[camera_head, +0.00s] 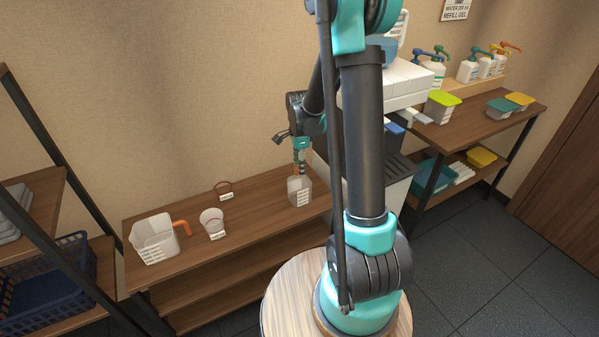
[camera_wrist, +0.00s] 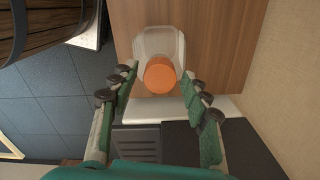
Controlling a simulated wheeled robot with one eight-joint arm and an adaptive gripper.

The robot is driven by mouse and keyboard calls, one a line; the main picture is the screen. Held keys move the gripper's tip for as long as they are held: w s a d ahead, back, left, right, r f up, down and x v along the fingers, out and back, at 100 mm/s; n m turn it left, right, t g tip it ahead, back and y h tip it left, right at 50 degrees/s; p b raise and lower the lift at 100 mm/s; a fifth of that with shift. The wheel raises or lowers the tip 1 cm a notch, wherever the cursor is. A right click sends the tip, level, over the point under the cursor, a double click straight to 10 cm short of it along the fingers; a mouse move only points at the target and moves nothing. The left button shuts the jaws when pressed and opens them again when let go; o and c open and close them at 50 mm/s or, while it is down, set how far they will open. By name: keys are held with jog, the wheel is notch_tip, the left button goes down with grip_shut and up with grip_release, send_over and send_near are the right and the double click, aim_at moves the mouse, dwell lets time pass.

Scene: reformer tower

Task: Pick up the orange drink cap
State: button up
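The orange drink cap (camera_wrist: 160,75) is round and sits on top of a translucent bottle (camera_wrist: 158,43) in the wrist view. In the head view the bottle (camera_head: 299,192) stands upright near the right end of the wooden shelf. My gripper (camera_head: 300,164) is right above it, pointing down, and largely hides the cap there. In the wrist view my gripper (camera_wrist: 160,80) is open. Its two green fingers lie left and right of the cap, with a visible gap on each side. Nothing is held.
On the same wooden shelf (camera_head: 255,212) stand a clear pitcher (camera_head: 153,240) with an orange handle, a clear cup (camera_head: 212,222) and a small brown ring-shaped item (camera_head: 224,186). A white and dark machine (camera_head: 398,170) stands close right of the bottle.

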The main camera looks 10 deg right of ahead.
jog(key=c, duration=0.5)
jog(key=shift+r, duration=0.1)
jog(key=shift+c, duration=0.2)
